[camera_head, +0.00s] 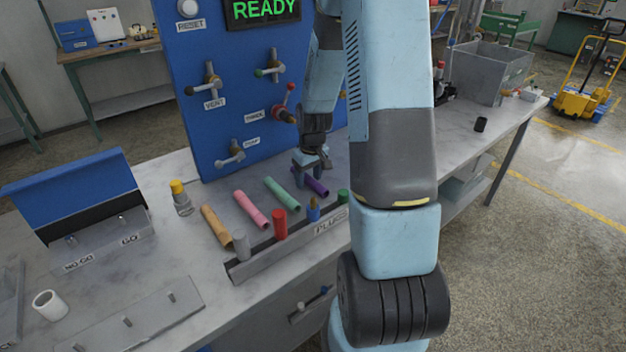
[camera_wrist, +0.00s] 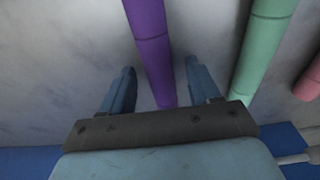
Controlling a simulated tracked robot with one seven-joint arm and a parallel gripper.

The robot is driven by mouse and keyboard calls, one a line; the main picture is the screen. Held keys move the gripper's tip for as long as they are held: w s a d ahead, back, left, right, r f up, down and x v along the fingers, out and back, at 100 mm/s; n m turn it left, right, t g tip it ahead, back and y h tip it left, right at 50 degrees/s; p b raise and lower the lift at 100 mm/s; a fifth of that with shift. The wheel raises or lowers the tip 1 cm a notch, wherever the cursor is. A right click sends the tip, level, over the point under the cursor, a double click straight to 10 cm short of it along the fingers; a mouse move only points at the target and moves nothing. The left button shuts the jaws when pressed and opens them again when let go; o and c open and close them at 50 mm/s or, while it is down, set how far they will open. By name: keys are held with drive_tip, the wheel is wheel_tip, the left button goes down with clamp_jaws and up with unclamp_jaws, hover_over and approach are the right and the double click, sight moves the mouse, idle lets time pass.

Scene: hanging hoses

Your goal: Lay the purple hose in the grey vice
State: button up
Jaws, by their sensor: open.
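The purple hose (camera_head: 317,183) lies on the grey bench top, at the right end of a row of short hoses. In the wrist view the purple hose (camera_wrist: 151,45) runs between my two fingers, with bench showing on both sides of it. My gripper (camera_head: 310,168) is open and low over the hose, pointing down; it also shows in the wrist view (camera_wrist: 160,72). The green hose (camera_wrist: 262,50) lies just right of the right finger. I cannot make out a grey vice; my arm hides part of the bench.
Orange (camera_head: 215,226), pink (camera_head: 251,209) and green hoses lie left of the purple one. A rack labelled PLUGS (camera_head: 285,253) with upright plugs stands in front. The blue valve panel (camera_head: 215,130) rises behind. A grey crate (camera_head: 487,72) stands at the far right.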

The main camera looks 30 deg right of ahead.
drive_tip(key=shift+c, duration=0.3)
clamp_jaws()
